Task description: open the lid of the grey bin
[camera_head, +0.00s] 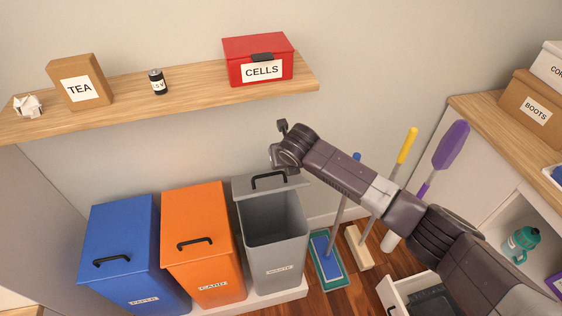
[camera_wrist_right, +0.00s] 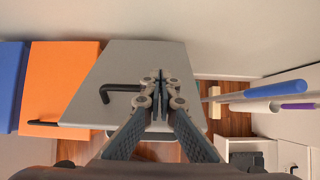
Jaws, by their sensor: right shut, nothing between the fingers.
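The grey bin (camera_head: 278,262) stands at the right end of a row of three bins. Its lid (camera_head: 290,184) is raised at the back, so the dark inside shows from above. The lid has a black handle (camera_head: 269,178). In the wrist view the grey lid (camera_wrist_right: 150,58) fills the middle, with its handle (camera_wrist_right: 122,88) just left of my fingers. My right gripper (camera_wrist_right: 160,78) is shut and empty in front of the lid; contact is unclear. In the head view its fingers are hidden behind my wrist. My left gripper is not in view.
An orange bin (camera_head: 203,235) and a blue bin (camera_head: 122,250) stand to the left, lids closed. A wooden shelf (camera_head: 200,90) holding a red box (camera_head: 258,60) runs above. A blue mop (camera_head: 328,258) and a brush (camera_head: 359,247) stand right of the bin.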

